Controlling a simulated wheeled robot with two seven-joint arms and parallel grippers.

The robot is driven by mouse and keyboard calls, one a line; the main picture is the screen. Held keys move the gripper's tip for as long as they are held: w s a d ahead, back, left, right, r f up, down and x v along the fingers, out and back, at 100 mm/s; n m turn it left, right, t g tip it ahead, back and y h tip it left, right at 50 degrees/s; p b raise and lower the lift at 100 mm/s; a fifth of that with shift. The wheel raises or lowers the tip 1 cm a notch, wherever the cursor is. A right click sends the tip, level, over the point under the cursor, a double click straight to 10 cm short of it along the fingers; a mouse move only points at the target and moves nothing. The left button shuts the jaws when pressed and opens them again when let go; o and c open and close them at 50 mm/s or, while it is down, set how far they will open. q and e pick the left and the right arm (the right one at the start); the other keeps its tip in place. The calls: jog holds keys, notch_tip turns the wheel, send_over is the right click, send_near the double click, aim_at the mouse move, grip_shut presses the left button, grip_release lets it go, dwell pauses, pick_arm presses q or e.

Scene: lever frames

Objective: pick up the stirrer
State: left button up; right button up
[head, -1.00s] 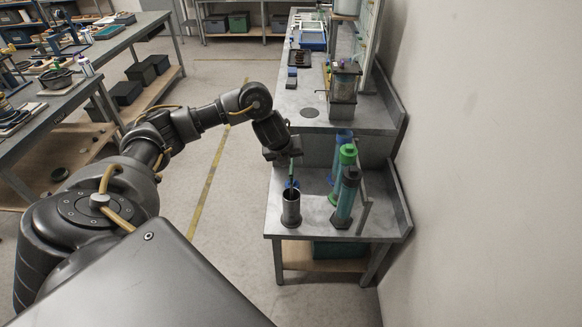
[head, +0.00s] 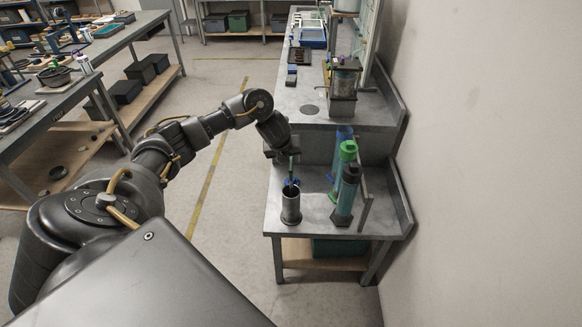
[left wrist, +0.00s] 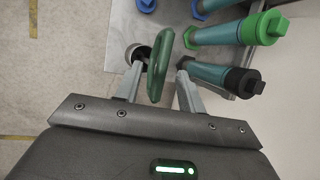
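The stirrer has a green, loop-like handle (left wrist: 160,65) that shows in the left wrist view between my left gripper's fingers. My left gripper (left wrist: 158,85) is open around the handle, with a gap visible on the right side. The handle looks nearer the left finger. My right gripper is not in view.
Beside the cup, to the right, stand tall teal cylinders with a black cap (head: 347,195) and a green cap (head: 347,150). A wall closes the right side.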

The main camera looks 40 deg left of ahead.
aim_at(291, 161)
pick_arm(q)
jog(key=x, duration=0.4)
jog(key=shift+w, duration=0.2)
grip_shut()
